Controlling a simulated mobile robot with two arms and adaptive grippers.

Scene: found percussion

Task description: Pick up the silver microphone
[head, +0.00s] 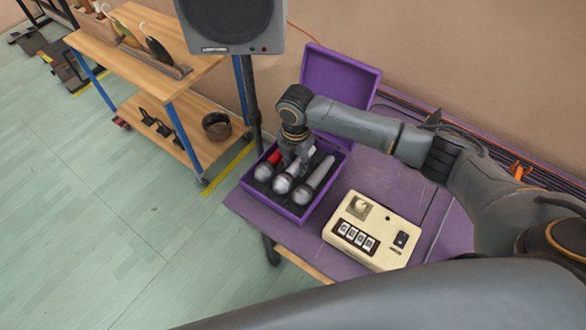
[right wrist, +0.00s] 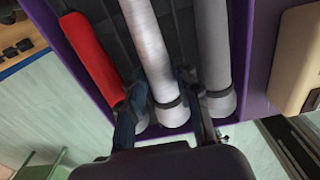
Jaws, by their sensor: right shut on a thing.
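The silver microphone (head: 283,184) lies in the middle of an open purple case (head: 300,218), between a red-handled microphone (head: 274,157) and a grey-handled one (head: 318,175). My right gripper (head: 296,158) reaches down into the case from above and hides part of the silver handle. In the right wrist view, the fingers of my right gripper (right wrist: 166,88) straddle the silver microphone (right wrist: 152,45) near its head end and are shut on it. It still appears to rest on the case's dark lining. My left gripper is not in view.
A cream box with buttons (head: 368,232) sits just right of the case on the purple table (head: 255,211). The raised case lid (head: 340,80) stands behind my right arm. A speaker on a stand (head: 230,25) and a wooden shelf cart (head: 150,45) are to the left.

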